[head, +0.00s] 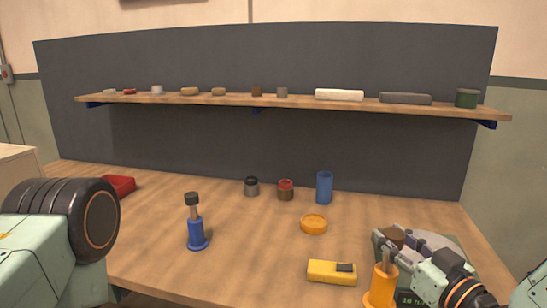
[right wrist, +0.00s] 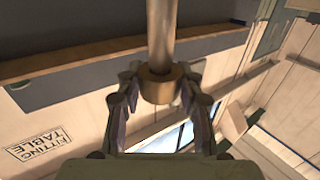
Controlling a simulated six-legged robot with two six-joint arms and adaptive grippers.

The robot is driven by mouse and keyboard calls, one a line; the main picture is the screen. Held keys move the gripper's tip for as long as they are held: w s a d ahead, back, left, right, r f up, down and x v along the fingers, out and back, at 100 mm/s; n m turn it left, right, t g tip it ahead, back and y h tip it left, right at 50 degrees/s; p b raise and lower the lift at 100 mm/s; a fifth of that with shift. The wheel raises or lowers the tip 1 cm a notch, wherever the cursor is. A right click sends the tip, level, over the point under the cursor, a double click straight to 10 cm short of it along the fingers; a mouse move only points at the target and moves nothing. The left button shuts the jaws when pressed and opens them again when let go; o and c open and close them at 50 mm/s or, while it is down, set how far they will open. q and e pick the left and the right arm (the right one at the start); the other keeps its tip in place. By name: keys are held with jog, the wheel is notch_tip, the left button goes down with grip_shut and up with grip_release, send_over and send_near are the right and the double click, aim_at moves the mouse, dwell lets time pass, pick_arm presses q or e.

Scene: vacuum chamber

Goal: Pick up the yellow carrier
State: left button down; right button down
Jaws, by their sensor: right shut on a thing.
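The yellow carrier (head: 380,286) stands upright at the bottom right of the head view, with a yellow lower body and a brown cap on top. My right gripper (head: 388,245) comes in from the right and is shut on its upper part. In the right wrist view, a metal shaft (right wrist: 162,35) with a brown collar (right wrist: 160,86) sits between the fingertips (right wrist: 160,92). The fingers hide part of the carrier in the head view. I cannot tell whether its base touches the table. My left gripper is out of view; only my left arm shows.
A blue carrier (head: 197,233) stands left of centre on the wooden table (head: 250,260). A yellow block (head: 325,271), a yellow dish (head: 313,226) and a blue cylinder (head: 324,188) are nearby. A dark green piece (head: 412,299) lies beside the yellow carrier. A shelf (head: 240,100) holds several items.

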jog(key=s+a+f+n+g+y+b, duration=0.1)
jog(key=s+a+f+y+b, duration=0.1)
jog(key=s+f, duration=0.8)
notch_tip(320, 180, down, 3)
jog(key=shift+s+a+f+n+y+b, duration=0.1)
jog(key=shift+s+a+n+y+b, duration=0.3)
jog(key=shift+a, duration=0.85)
jog(key=shift+w+a, duration=0.1)
jog(key=shift+w, duration=0.1)
